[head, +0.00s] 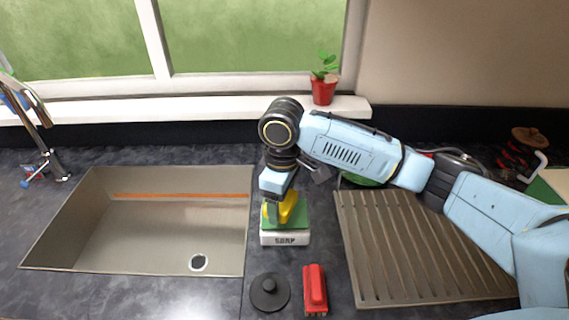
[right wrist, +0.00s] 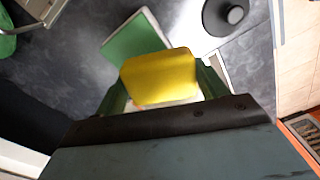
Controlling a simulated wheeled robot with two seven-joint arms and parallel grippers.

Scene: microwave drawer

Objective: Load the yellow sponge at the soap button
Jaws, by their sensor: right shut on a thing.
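The yellow sponge (head: 288,206) is held in my right gripper (head: 279,208), which points down over the soap dispenser. In the right wrist view the yellow sponge (right wrist: 160,76) sits between the two fingers. The soap dispenser (head: 285,239) is a white box with "SOAP" on its front and a green top, the soap button (head: 297,219). The green top also shows in the right wrist view (right wrist: 133,40), partly behind the sponge. I cannot tell whether the sponge touches the button. My left gripper is not in view.
The sink (head: 150,230) lies left of the dispenser, with a faucet (head: 45,130) behind it. A black round lid (head: 269,292) and a red brush (head: 315,290) lie in front. A ribbed drying rack (head: 420,250) is to the right. A potted plant (head: 323,88) stands on the sill.

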